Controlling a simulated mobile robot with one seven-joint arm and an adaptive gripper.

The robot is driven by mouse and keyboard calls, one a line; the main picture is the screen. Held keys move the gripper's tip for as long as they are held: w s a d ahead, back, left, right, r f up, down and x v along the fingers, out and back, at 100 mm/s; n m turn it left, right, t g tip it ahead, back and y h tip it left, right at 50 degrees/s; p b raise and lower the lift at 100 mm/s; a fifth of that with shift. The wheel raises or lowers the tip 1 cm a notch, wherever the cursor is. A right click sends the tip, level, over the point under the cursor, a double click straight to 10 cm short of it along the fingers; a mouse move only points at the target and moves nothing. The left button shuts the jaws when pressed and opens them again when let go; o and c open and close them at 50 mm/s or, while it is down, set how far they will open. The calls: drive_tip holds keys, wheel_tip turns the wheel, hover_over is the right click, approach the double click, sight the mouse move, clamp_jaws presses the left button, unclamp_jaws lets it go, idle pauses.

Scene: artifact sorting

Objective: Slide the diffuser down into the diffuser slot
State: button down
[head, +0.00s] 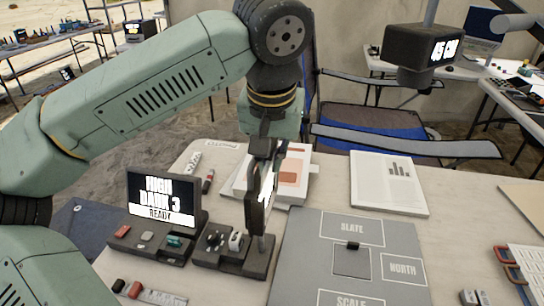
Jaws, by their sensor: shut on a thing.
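My gripper (262,205) points down in the middle of the head view, above the right part of a dark holder block (231,257). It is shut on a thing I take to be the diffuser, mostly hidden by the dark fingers. A bright pale strip (267,184) shows along the gripper. The block holds several small dark and pale pieces on its left and middle. A thin grey upright piece stands between the fingers and the block. I cannot tell which opening is the diffuser slot, or whether the diffuser touches it.
A dark box (412,48) reading "45 CM" hangs upper right.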

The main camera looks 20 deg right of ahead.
drive_tip(key=shift+f, duration=0.3)
drive_tip(key=c, duration=1.7)
unclamp_jaws()
drive_tip(key=shift+o, duration=0.2)
drive_tip(key=v, duration=1.2)
drive_tip(key=shift+s+r, duration=0.1)
